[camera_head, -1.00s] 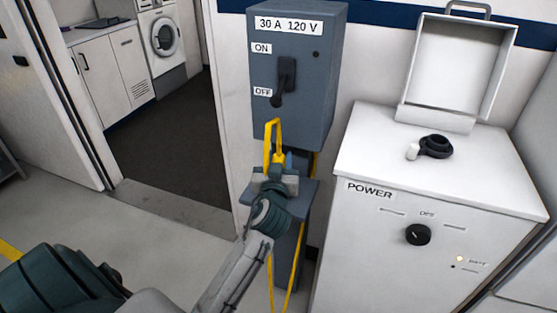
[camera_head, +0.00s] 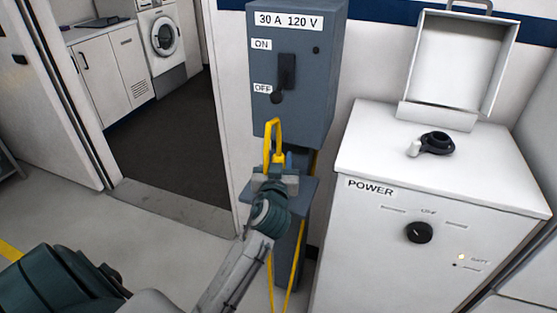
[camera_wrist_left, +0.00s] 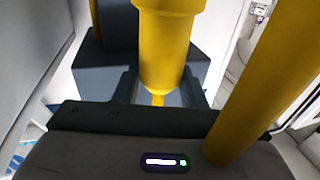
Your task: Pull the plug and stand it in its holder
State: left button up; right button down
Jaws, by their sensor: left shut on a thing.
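The yellow plug (camera_head: 268,138) has a loop-like yellow top that rises above my left gripper (camera_head: 275,172). My left gripper is shut on it, in front of the grey post below the switch box. In the left wrist view the thick yellow body (camera_wrist_left: 166,45) narrows down between the fingers (camera_wrist_left: 160,95). A yellow cable (camera_head: 292,270) hangs down below the gripper. A blue-grey shelf (camera_head: 303,190) on the post sits right behind the gripper; the gripper hides much of it, so I cannot tell if the plug touches it. My right gripper is not in view.
The grey switch box (camera_head: 320,90) has its black lever (camera_head: 286,75) by the OFF label. A doorway is at left.

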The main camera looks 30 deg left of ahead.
pick_arm(q)
jog(key=shift+f+b, duration=0.35)
jog(key=shift+f, duration=0.05)
jog(key=o, duration=1.2)
